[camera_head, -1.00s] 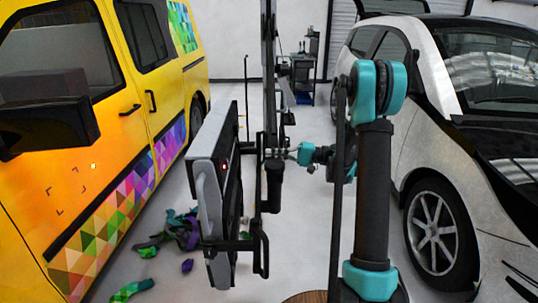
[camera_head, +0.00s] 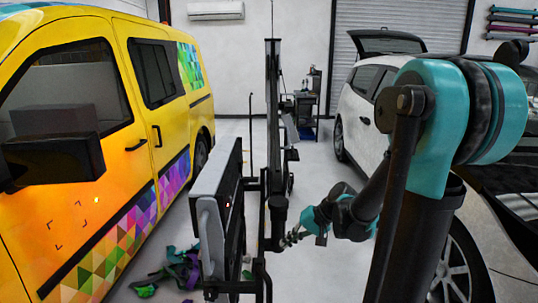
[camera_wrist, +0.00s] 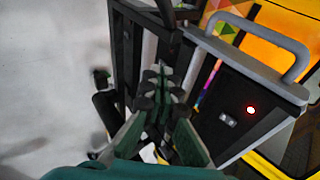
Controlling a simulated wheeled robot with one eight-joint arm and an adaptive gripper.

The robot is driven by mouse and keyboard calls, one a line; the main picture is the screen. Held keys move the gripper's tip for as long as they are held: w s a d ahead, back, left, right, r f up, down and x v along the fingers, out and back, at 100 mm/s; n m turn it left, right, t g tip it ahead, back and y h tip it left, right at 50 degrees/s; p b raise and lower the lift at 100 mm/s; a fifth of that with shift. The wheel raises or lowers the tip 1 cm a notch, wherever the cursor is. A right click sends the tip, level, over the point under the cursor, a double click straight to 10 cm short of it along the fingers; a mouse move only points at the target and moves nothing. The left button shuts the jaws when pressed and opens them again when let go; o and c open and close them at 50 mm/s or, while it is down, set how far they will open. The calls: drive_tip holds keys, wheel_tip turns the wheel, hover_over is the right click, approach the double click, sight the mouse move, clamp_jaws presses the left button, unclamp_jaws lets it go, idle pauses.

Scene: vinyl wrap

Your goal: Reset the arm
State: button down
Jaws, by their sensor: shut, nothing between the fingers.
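My gripper (camera_head: 286,242) is low in the middle of the head view, beside the black upright frame (camera_head: 276,160). In the wrist view my gripper (camera_wrist: 163,80) has its fingers together and nothing between them. The frame's dark bars (camera_wrist: 135,45) lie behind the fingers there. A dark box with a red light and a grey handle (camera_wrist: 250,95) is to their right; it also shows in the head view (camera_head: 215,190), left of the gripper. I cannot tell whether the fingertips touch the frame.
A yellow van (camera_head: 120,145) with a coloured triangle pattern stands on the left. A white car (camera_head: 365,115) stands on the right. Scraps of coloured wrap (camera_head: 180,268) lie on the floor near the van. A dark cart (camera_head: 305,105) stands at the back.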

drive_tip(key=s+d+f+t+h, duration=0.1)
drive_tip(key=s+d+f+h, duration=0.2)
drive_tip(key=s+d, duration=0.3)
drive_tip(key=s+d+f+n+h, duration=0.1)
drive_tip(key=s+d+f+h, duration=0.2)
drive_tip(key=s+d, duration=0.3)
drive_tip(key=shift+s+d+t+h, duration=0.15)
drive_tip(key=shift+d+t+h, duration=0.35)
drive_tip(key=shift+h, duration=0.4)
idle(0.7)
